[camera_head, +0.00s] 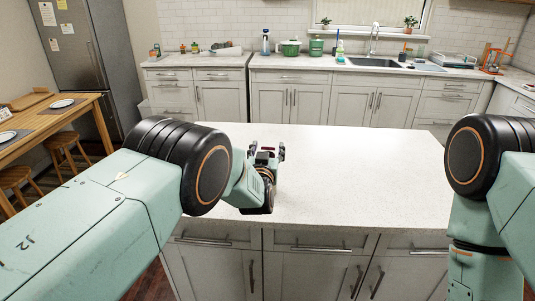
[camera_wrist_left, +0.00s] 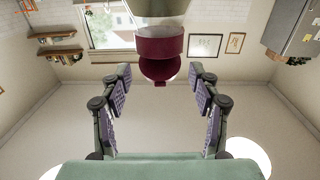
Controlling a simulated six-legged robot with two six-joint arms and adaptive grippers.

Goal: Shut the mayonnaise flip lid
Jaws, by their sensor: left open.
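The mayonnaise bottle (camera_wrist_left: 160,7) shows at the top edge of the left wrist view, which looks upside down. Its pale body is mostly cut off. Its dark red cap (camera_wrist_left: 158,43) has the round flip lid (camera_wrist_left: 159,68) standing open, away from the cap. My left gripper (camera_wrist_left: 160,77) is open, its two fingers on either side of the lid with gaps to both. In the head view my left gripper (camera_head: 267,152) is over the island, with a small bit of dark red at its fingers; my wrist hides the rest of the bottle. My right gripper is out of view.
The pale island counter (camera_head: 370,175) is bare to the right of my left arm. A back counter with a sink (camera_head: 375,62), a green pot (camera_head: 290,48) and bottles stands beyond. A wooden table (camera_head: 45,120) with plates is at the left.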

